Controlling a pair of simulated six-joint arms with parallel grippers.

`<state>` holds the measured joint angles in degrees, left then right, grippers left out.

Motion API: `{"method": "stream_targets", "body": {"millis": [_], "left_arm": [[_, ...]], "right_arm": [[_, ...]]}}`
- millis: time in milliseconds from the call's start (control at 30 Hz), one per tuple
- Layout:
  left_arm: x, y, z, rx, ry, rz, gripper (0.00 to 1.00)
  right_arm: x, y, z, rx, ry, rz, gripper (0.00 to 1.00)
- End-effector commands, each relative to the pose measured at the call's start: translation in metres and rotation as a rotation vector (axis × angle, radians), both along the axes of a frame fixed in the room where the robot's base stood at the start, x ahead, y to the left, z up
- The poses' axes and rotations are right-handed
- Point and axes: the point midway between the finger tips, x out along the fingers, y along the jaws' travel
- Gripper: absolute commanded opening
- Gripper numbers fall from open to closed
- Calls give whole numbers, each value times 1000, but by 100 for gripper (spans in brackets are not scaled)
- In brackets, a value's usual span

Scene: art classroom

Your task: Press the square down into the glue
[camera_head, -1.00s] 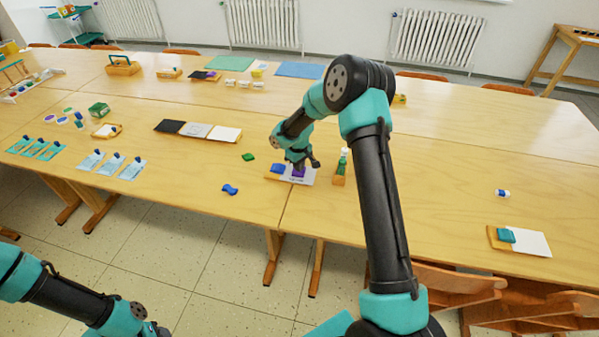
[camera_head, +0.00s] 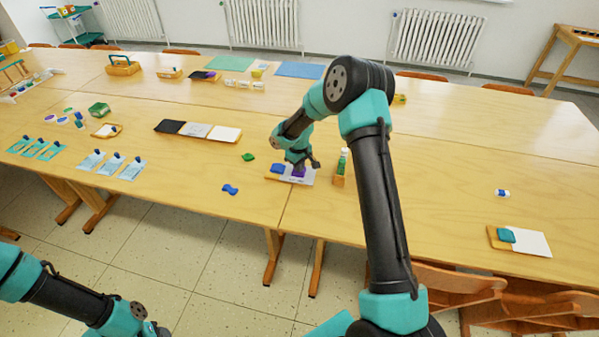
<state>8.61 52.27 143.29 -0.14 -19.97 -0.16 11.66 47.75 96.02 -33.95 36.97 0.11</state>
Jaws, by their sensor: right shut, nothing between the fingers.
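A purple square (camera_head: 298,173) lies on a white sheet (camera_head: 309,178) near the middle of the table. My right gripper (camera_head: 301,164) is directly above the square with its fingertips at or very close to it. It is shut with nothing held; whether it touches the square is hard to tell. A blue piece (camera_head: 278,168) sits on a wooden holder at the sheet's left side. The glue under the square cannot be seen. My left arm is at the lower left, and its gripper is out of the picture.
A green-and-white glue stick (camera_head: 342,164) stands in a wooden holder right of the sheet. A green piece (camera_head: 248,157) and a blue piece (camera_head: 230,189) lie to the left. Bare table (camera_head: 440,185) is free to the right.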

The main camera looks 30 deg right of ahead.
Motion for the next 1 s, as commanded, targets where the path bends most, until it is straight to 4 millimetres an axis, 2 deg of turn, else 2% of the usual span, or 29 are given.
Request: {"method": "stream_targets", "body": {"millis": [1000], "left_arm": [[0, 0, 0, 0, 0, 0, 43]], "right_arm": [[0, 0, 44, 0, -1, 0, 0]]}}
